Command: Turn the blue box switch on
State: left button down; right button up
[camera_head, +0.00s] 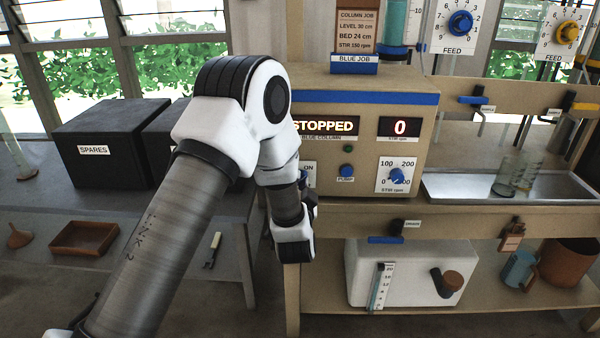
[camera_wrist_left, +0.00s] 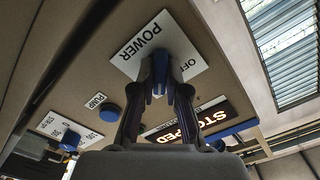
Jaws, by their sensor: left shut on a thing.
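The blue-topped box (camera_head: 365,175) stands on the wooden bench, with a "BLUE JOB" label on top. Its display (camera_head: 325,127) reads "STOPPED" and the one beside it reads 0. The white power plate (camera_head: 311,170) shows "ON" in the head view, partly behind my arm. In the left wrist view the plate (camera_wrist_left: 140,42) shows "POWER" and "OFF". My left gripper (camera_wrist_left: 160,85) is shut on the blue switch lever (camera_wrist_left: 160,68) at this plate. The fingers hide most of the lever, so its exact position is unclear. My right gripper is in neither view.
A pump knob (camera_head: 346,170) and a stir dial (camera_head: 397,175) sit right of the plate. A metal tray (camera_head: 450,186) with glassware lies further right. Black spares boxes (camera_head: 105,145) stand on the left table. A white tank (camera_head: 410,270) is on the shelf below.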

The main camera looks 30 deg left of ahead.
pick_arm(q)
jog(key=c, duration=1.1)
grip_release()
jog(key=v, duration=0.7)
jog(key=v, duration=0.7)
jog(key=shift+s, duration=0.3)
